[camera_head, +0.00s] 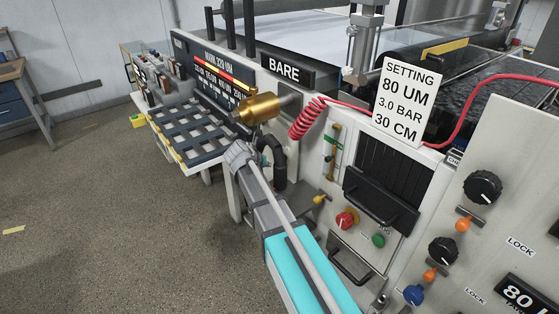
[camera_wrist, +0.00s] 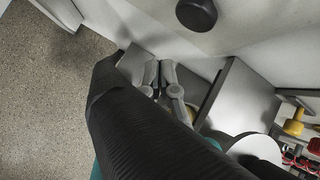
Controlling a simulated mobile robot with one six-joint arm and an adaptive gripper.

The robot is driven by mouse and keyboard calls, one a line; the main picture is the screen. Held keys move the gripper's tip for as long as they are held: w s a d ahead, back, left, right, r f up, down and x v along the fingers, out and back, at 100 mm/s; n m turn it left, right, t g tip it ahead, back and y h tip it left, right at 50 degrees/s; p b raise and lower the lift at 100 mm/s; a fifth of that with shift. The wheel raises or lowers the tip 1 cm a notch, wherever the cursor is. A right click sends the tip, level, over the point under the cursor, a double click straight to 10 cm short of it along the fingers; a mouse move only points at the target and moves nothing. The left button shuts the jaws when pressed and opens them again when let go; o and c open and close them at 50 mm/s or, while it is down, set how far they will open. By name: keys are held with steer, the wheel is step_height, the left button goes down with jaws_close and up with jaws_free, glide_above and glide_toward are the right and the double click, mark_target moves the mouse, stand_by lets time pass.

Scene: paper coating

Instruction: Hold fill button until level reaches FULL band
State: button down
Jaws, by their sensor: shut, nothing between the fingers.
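A narrow upright level gauge (camera_head: 332,155) with a green band mark stands on the machine's front in the head view. Its lettering and level are too small to read. A green button (camera_head: 379,240) sits lower on the panel, right of a red knob (camera_head: 346,219); I cannot read whether it is the fill button. My gripper (camera_head: 239,152) is left of the gauge, below a brass cylinder and apart from the green button. In the wrist view my gripper (camera_wrist: 161,70) has its grey fingers together and empty, partly hidden by a black ribbed hose.
A slatted rack (camera_head: 190,130) juts out at left. The brass cylinder (camera_head: 262,107), a black elbow pipe (camera_head: 274,155) and a red coiled hose (camera_head: 307,118) crowd the gripper. A black drawer (camera_head: 380,200) protrudes above the green button.

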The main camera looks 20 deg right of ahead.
steer(key=shift+s+a, duration=0.2)
steer(key=shift+a, duration=0.25)
steer(key=shift+s+a, duration=0.2)
steer(key=shift+a, duration=0.25)
steer(key=s+a+m+y+p, duration=0.4)
steer(key=s+a+m+y, duration=0.1)
steer(key=s+a+m, duration=0.5)
steer(key=s+d+r+m+g+y+p, duration=0.1)
steer(key=s+d+r+m+g+p, duration=0.2)
steer(key=m, duration=0.7)
steer(key=s+d+r+m+g+y+p, duration=0.1)
steer(key=s+d+r+m+g+p, duration=0.2)
steer(key=s+d+r+m+p, duration=0.5)
steer(key=s+r+m+p, duration=0.2)
steer(key=s+r+p, duration=0.1)
steer(key=s+p, duration=0.1)
steer(key=shift+s+p, duration=0.2)
steer(key=shift+p, duration=0.2)
steer(key=shift+d+f, duration=0.1)
steer(key=shift+d, duration=0.1)
stand_by(0.7)
